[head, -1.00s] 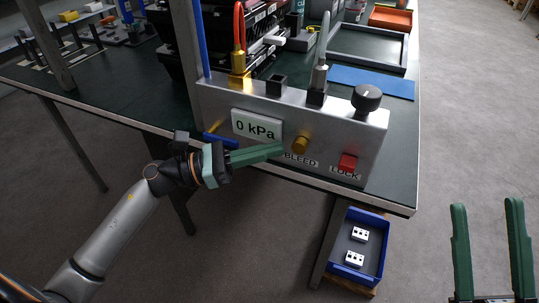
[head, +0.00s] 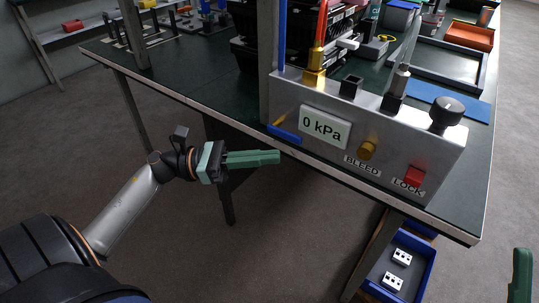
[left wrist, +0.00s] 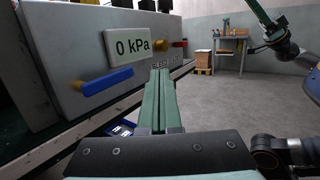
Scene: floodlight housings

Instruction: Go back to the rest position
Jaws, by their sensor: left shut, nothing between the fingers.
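My left gripper (head: 278,158) is shut and empty. It hangs in free air in front of the table edge, left of and apart from the grey control box (head: 290,98) with its "0 kPa" display (head: 325,127). In the left wrist view its green fingers (left wrist: 161,75) lie together, pointing forward past the box. My right gripper shows only as one green finger (head: 521,275) at the lower right edge of the head view; the other finger is out of frame.
The box bears a blue lever (head: 284,133), a BLEED knob (head: 367,150), a red LOCK button (head: 414,175) and a black knob (head: 447,112). The table's front edge (head: 350,188) runs close by. A blue bin (head: 425,278) with white parts stands below. The floor (head: 290,245) in front is clear.

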